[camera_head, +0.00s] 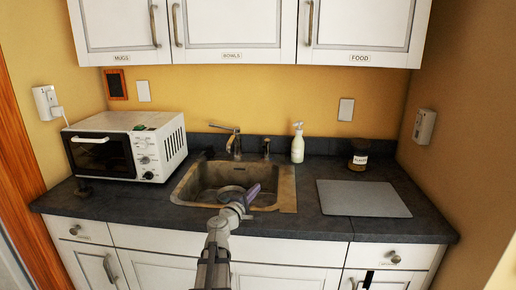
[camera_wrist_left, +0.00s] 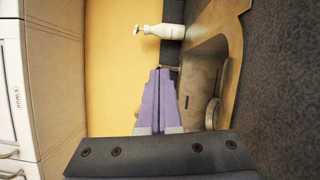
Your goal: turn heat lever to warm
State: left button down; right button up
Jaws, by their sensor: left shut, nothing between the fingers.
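A metal faucet (camera_head: 233,142) stands at the back edge of the sink (camera_head: 287,190). A small upright metal lever (camera_head: 266,147) stands to its right; I cannot read any heat marking on it. My left gripper (camera_head: 253,192) is over the sink, in front of and below the faucet and lever in the picture. In the left wrist view its purple fingers (camera_wrist_left: 160,72) are together with nothing between them. A bit of metal shows just behind the fingertips there, mostly hidden, so I cannot tell which part it is. My right gripper is not in view.
A white soap bottle (camera_head: 297,145) stands right of the lever and also shows in the left wrist view (camera_wrist_left: 170,32). A white microwave (camera_head: 158,143) is at the left. A grey board (camera_head: 362,198) and a dark jar (camera_head: 359,155) are at the right. Cabinets (camera_head: 232,30) hang above.

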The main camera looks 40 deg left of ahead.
aim_at(267, 141)
jog(key=i+j, duration=0.65)
jog(key=j, duration=0.2)
